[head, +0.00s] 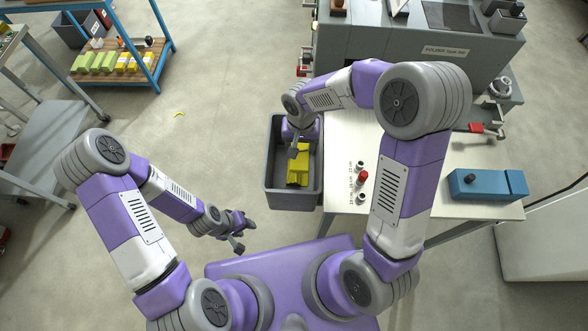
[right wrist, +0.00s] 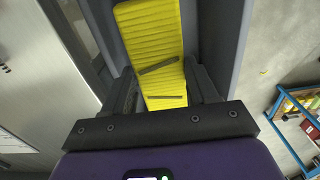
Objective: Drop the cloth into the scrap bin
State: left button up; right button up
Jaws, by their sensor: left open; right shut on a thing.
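The yellow cloth (head: 298,168) hangs from my right gripper (head: 294,150) over the grey scrap bin (head: 267,180). In the right wrist view the ribbed cloth (right wrist: 150,40) lies between the two dark fingers of my right gripper (right wrist: 163,90), which is shut on it. The grey bin wall (right wrist: 215,45) shows around and beyond the cloth. I cannot tell whether the cloth's lower end touches the bin floor. My left gripper (head: 240,235) is open and empty, below and left of the bin, away from it.
A white table (head: 440,190) stands right of the bin, with a blue box (head: 478,185) and a red knob (head: 362,178) on it. A grey machine (head: 400,45) is behind. A blue shelf cart (head: 150,60) stands back left. Open floor lies left of the bin.

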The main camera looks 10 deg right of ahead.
jog(key=shift+f, duration=0.55)
jog(key=o, duration=1.1)
jog(key=shift+r, duration=0.1)
notch_tip(320, 180, up, 8)
jog(key=shift+f+p, duration=0.25)
jog(key=shift+p, duration=0.55)
